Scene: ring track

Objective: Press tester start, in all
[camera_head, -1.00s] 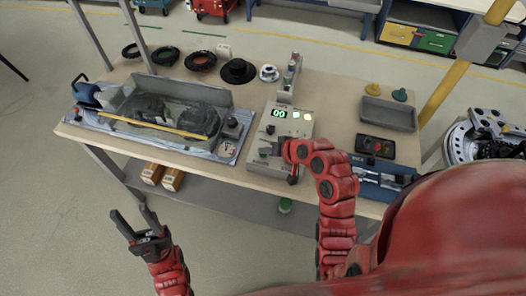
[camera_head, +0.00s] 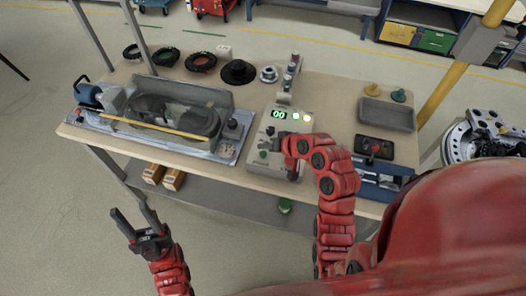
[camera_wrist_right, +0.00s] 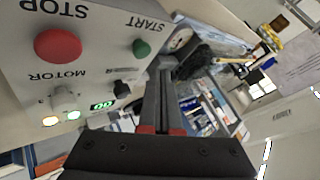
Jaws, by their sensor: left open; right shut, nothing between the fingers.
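The tester (camera_head: 301,118) is a pale grey box at the front middle of the bench, with a green 00 display (camera_head: 279,114) and lit lamps beside it. In the right wrist view its green START button (camera_wrist_right: 141,48) stands beside the red STOP button (camera_wrist_right: 57,46). START also shows in the head view (camera_head: 263,155). My right gripper (camera_wrist_right: 162,66) is shut and empty, its fingertips close to START in the picture; I see no clear contact. My left gripper (camera_head: 135,222) is open and empty, in front of the bench.
A machine under a clear cover (camera_head: 170,108) stands left of the tester. Black rings and a black disc (camera_head: 238,72) lie behind it. A grey tray (camera_head: 388,114) and a black box with a red button (camera_head: 375,147) are on the right.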

